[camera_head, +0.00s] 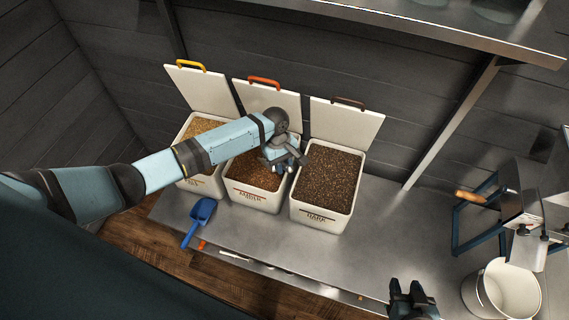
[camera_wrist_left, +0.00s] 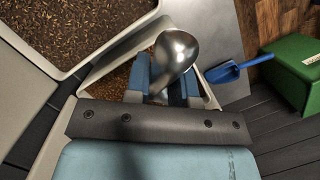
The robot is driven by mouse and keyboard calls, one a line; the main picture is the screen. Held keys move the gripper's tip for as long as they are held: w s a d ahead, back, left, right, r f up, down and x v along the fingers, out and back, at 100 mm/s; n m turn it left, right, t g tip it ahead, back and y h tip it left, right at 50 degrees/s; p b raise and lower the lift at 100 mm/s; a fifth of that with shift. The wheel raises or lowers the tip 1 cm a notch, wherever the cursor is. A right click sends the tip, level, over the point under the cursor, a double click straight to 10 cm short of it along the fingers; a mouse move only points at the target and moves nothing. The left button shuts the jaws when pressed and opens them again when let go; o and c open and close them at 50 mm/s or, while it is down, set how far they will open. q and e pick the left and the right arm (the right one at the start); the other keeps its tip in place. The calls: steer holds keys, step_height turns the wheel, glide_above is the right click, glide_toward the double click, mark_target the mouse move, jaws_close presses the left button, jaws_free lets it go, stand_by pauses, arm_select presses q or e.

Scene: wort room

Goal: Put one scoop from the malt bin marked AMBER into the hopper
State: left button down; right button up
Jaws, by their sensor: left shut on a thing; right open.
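The AMBER bin (camera_head: 256,198) is the middle of three white bins, with its lid raised and reddish-brown malt inside. My left gripper (camera_head: 284,160) is over the right part of this bin, near the edge shared with the DARK bin. It is shut on a shiny metal scoop (camera_wrist_left: 176,55), seen between the blue fingers in the left wrist view. The hopper (camera_head: 521,205) appears to be the metal top of the mill at the far right. My right gripper (camera_head: 412,297) is open and empty at the bottom, over the counter.
The DARK bin (camera_head: 320,215) stands right of AMBER, and a pale-malt bin (camera_head: 205,185) left. A blue scoop (camera_head: 203,211) lies on the counter in front. A white bucket (camera_head: 505,292) stands below the mill. A shelf (camera_head: 450,28) overhangs. Counter between DARK and mill is clear.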

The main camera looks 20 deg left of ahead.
arm_select(q)
steer(key=shift+w+a+f+b, duration=0.15)
steer(key=shift+f+b, duration=0.3)
steer(key=shift+f, duration=0.15)
steer(key=shift+w+a+f+b, duration=0.15)
steer(key=shift+f+b, duration=0.25)
steer(key=shift+f, duration=0.2)
steer(key=shift+w+a+f+b, duration=0.15)
steer(key=shift+f+b, duration=0.45)
steer(key=shift+b, duration=0.35)
steer(key=shift+a+f+g+h+b, duration=0.2)
steer(key=shift+f+g+h+b, duration=0.1)
steer(key=shift+f+b, duration=1.05)
steer(key=shift+b, duration=0.35)
steer(key=w+a+f+t+y+b, duration=0.1)
steer(key=w+a+f+b, duration=0.3)
steer(key=b, duration=0.5)
steer(key=s+d+r+t+y+p, duration=0.3)
steer(key=s+d+r+y+p, duration=0.1)
steer(key=p, duration=1)
steer(key=shift+s+d+r, duration=0.1)
steer(key=shift+d+r, duration=0.15)
steer(key=shift+r, duration=0.05)
steer(key=shift+s+d+r+y+p, duration=0.3)
steer(key=shift+d+r+p, duration=0.1)
steer(key=shift+p, duration=0.25)
